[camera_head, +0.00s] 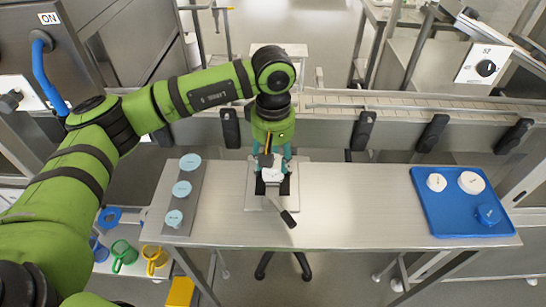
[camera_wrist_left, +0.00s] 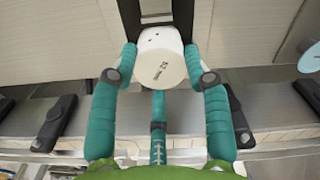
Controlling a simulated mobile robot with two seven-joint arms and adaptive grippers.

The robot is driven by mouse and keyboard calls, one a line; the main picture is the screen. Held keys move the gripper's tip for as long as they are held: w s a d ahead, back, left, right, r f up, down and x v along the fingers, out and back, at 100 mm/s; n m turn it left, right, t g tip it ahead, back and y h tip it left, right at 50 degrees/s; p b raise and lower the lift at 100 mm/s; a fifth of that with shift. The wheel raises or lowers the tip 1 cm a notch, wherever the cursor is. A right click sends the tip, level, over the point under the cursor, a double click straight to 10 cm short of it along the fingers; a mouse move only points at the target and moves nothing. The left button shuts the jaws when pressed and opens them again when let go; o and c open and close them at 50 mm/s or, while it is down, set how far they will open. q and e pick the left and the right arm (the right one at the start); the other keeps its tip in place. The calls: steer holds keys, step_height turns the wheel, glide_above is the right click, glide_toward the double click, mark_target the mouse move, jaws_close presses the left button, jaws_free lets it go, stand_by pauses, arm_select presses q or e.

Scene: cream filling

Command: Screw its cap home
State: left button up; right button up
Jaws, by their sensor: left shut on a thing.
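My left gripper (camera_head: 272,163) reaches down over a black-jawed fixture (camera_head: 285,186) at the middle of the steel table. Its teal fingers (camera_wrist_left: 162,78) are shut on a white round cap (camera_wrist_left: 163,56) with small dark print on it. The cap also shows in the head view (camera_head: 272,175), between the fixture's jaws. Whatever is under the cap is hidden, so I cannot tell how it is seated. My right gripper is not in view.
A blue tray (camera_head: 437,222) at the right of the table holds white round lids (camera_head: 471,182) and a blue piece (camera_head: 488,214). A grey strip (camera_head: 192,202) at the left holds light blue round pieces (camera_head: 181,188). A black handle (camera_head: 288,219) sticks out toward the front. The table right of the fixture is clear.

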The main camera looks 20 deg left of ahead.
arm_select(q)
steer(key=shift+f+m+b, duration=0.1)
steer(key=shift+m+b, duration=0.2)
steer(key=shift+b, duration=0.15)
steer(key=shift+m+b, duration=0.65)
steer(key=shift+m, duration=0.15)
steer(key=shift+m+b, duration=0.8)
steer(key=shift+m, duration=0.9)
steer(key=o, duration=1)
